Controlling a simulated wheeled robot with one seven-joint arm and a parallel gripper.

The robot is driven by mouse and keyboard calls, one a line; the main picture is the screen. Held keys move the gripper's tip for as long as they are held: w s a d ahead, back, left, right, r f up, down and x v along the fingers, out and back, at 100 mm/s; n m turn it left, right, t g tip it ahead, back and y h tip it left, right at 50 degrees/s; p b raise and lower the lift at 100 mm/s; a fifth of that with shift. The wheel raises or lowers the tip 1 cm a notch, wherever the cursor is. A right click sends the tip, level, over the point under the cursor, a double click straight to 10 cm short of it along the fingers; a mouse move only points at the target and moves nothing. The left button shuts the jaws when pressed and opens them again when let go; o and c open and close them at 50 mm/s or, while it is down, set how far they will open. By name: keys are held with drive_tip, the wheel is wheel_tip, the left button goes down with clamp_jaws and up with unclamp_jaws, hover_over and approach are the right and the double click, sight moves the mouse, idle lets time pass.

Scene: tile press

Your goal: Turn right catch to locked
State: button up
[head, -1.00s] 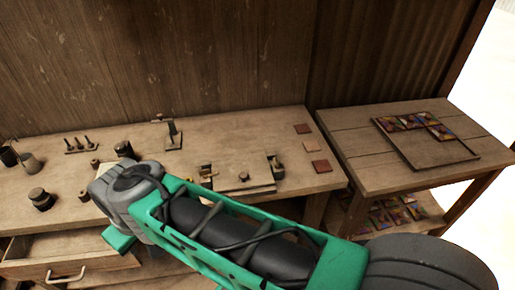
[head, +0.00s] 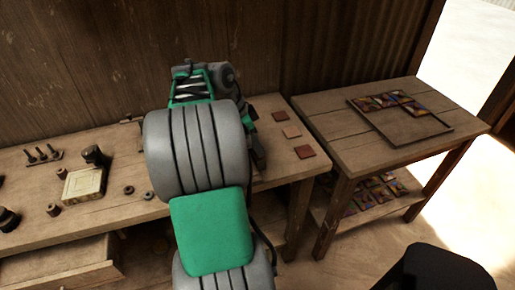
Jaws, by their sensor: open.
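My arm rises through the middle of the head view and covers the press board and its left catch. My gripper (head: 258,158) shows only in part, as a dark shape at the right edge of my arm, low over the bench where the right catch lies. The jaws are open, with nothing seen between them. The right catch is hidden or cannot be told apart from the dark gripper, so its setting and any contact with it cannot be seen.
A side table (head: 345,150) holds a tray (head: 415,130) of coloured tiles. A cream block (head: 84,184), a dark round-topped tool (head: 93,155) and small rings (head: 128,190) stand at the left.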

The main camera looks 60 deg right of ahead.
drive_tip(key=shift+x, duration=1.35)
drive_tip(key=shift+c, duration=0.5)
clamp_jaws()
